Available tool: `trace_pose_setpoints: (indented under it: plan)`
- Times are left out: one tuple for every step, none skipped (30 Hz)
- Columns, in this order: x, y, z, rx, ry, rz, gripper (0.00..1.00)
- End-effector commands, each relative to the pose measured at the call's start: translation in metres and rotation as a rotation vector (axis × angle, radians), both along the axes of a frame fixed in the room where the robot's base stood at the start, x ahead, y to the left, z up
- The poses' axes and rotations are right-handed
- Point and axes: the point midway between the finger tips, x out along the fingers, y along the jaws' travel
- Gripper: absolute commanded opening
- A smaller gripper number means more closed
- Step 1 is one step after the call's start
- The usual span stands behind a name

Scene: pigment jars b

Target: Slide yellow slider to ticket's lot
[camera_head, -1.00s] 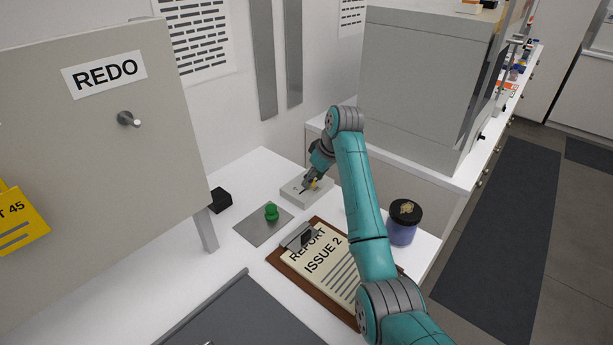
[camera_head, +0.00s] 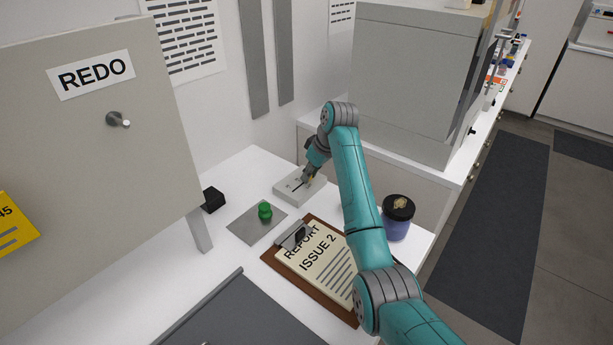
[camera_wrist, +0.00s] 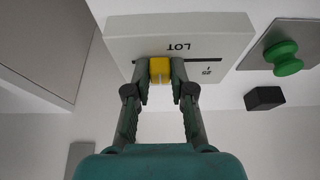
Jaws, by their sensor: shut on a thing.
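The yellow slider (camera_wrist: 159,70) sits on a light grey block (camera_wrist: 120,42) marked "LOT", with a dark slot line running across it. My gripper (camera_wrist: 160,72) is shut on the slider, one finger on each side. A yellow ticket (camera_head: 12,230) ending in "45" shows at the left edge, partly cut off.
A green knob (camera_head: 265,211) stands on a grey plate (camera_head: 243,225) near a black block (camera_head: 213,199). A clipboard (camera_head: 315,262) reading "REPORT ISSUE 2" and a dark-lidded jar (camera_head: 397,220) are nearer. A "REDO" panel (camera_head: 100,150) stands left.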

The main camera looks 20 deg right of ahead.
Motion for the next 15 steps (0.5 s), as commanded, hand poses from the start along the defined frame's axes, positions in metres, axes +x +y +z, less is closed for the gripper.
trace_pose_setpoints:
  plan:
    - [0.005, -0.007, 0.001, 0.0, -0.001, -0.004, 0.0]
    - [0.007, -0.011, 0.001, 0.0, 0.0, -0.003, 0.0]
    - [0.01, -0.014, 0.0, 0.0, 0.0, -0.002, 0.0]
    - [0.011, -0.016, 0.0, 0.001, 0.0, -0.002, 0.0]
    - [0.013, -0.018, 0.0, 0.001, 0.0, -0.002, 0.0]
    - [0.014, -0.02, 0.001, 0.0, -0.001, -0.002, 0.0]
    - [0.015, -0.02, 0.0, 0.0, -0.001, -0.002, 0.0]
    - [0.015, -0.021, 0.0, 0.0, -0.001, -0.001, 0.0]
    - [0.015, -0.021, 0.0, 0.0, -0.002, -0.002, 0.0]
    - [0.015, -0.021, 0.0, -0.001, -0.003, -0.002, 0.0]
    - [0.015, -0.022, 0.001, -0.001, -0.003, -0.002, 0.0]
    - [0.015, -0.022, 0.001, -0.001, -0.004, -0.003, 0.0]
    - [0.016, -0.022, 0.001, -0.001, -0.005, -0.004, 0.0]
    - [0.016, -0.022, 0.001, -0.001, -0.005, -0.004, 0.0]
    - [0.016, -0.022, 0.001, -0.002, -0.006, -0.004, 0.0]
